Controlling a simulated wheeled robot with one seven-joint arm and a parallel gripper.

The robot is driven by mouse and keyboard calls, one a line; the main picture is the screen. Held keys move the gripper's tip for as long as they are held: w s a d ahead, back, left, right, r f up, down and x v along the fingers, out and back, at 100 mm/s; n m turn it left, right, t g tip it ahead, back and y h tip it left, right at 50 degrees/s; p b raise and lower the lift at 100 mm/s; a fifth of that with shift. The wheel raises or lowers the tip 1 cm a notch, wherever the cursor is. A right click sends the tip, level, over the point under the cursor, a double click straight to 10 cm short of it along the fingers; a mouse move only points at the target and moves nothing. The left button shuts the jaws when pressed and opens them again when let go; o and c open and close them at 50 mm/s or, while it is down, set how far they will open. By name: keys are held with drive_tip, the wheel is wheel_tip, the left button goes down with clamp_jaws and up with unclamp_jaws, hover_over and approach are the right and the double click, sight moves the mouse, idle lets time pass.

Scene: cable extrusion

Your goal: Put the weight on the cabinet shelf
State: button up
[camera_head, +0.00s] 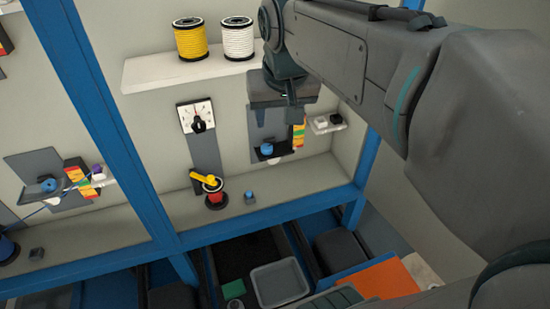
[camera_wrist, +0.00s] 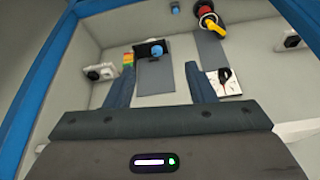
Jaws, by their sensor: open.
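A small blue-grey block (camera_head: 249,197), which looks like the weight, stands on the cabinet's bottom shelf (camera_head: 290,187), right of the red-and-yellow switch. In the wrist view the small block (camera_wrist: 175,9) is at the top edge. My gripper (camera_head: 291,116) is in front of the cabinet's back wall, above the block and apart from it. In the wrist view my gripper (camera_wrist: 158,72) has its two fingers spread with nothing between them. One finger is largely hidden in the head view.
A white upper shelf (camera_head: 150,72) holds a yellow spool (camera_head: 190,39) and a white spool (camera_head: 238,38). Blue posts (camera_head: 110,120) frame the bay. A grey bin (camera_head: 279,283) lies below.

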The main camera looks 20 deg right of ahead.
drive_tip(key=s+a+f+n, duration=0.1)
drive_tip(key=s+a+f, duration=0.1)
drive_tip(key=s+f, duration=0.8)
drive_tip(key=shift+a+f+n+g+y, duration=0.25)
drive_tip(key=shift+f+n+g+y, duration=0.05)
drive_tip(key=shift+f, duration=0.65)
